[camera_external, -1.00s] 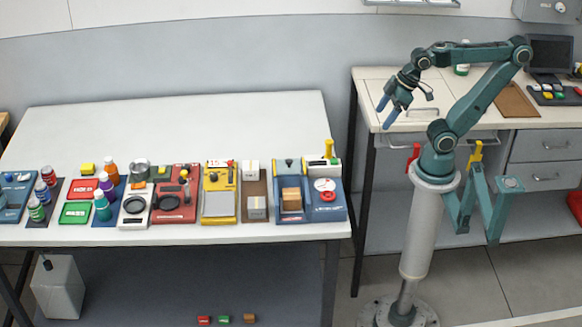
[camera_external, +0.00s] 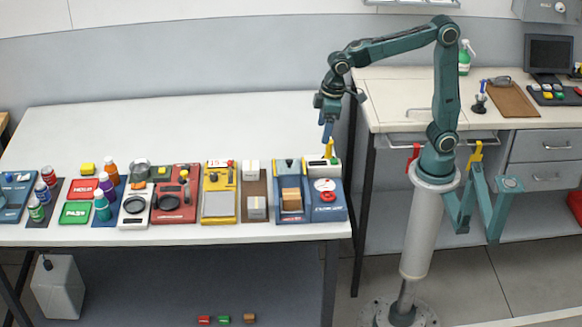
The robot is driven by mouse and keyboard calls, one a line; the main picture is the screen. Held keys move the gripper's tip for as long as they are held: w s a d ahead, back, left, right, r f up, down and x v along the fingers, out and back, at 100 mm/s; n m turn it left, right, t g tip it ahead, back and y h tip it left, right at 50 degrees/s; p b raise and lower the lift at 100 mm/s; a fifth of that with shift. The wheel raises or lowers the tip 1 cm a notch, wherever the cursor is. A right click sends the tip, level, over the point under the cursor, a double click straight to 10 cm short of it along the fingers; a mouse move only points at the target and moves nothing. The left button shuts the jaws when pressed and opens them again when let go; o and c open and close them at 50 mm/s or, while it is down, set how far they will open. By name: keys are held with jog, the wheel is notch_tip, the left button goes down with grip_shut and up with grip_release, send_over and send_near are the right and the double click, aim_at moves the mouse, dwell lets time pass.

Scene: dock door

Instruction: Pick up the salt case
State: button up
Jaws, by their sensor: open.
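No label reading "salt" is legible. Small boxes that could be the salt case are a white box (camera_external: 251,170) at the back of a brown board (camera_external: 254,187), and a grey-white box (camera_external: 256,207) at its front. An orange-brown box (camera_external: 291,199) sits on the blue station (camera_external: 291,216) just right of them. I cannot tell which is the salt case. My gripper (camera_external: 328,133) points down over the right end of the white table, right of and above these boxes. Its jaws are open and nothing shows between them.
A yellow-handled tool (camera_external: 329,149) stands close below my gripper, with a red knob (camera_external: 327,196) in front. Several bottles (camera_external: 102,206), a red scale-like device (camera_external: 175,200) and a yellow device (camera_external: 219,204) fill the front edge leftward. The table's back half (camera_external: 180,125) is clear.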

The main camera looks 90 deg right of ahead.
jog(key=g, duration=0.2)
send_over(291, 194)
notch_tip(291, 194, down, 8)
jog(key=shift+s+d, duration=0.15)
jog(key=shift+f, duration=0.1)
jog(key=shift+f, duration=4.25)
jog(key=shift+f, duration=0.1)
jog(key=shift+f, duration=2.5)
jog(key=c, duration=1.2)
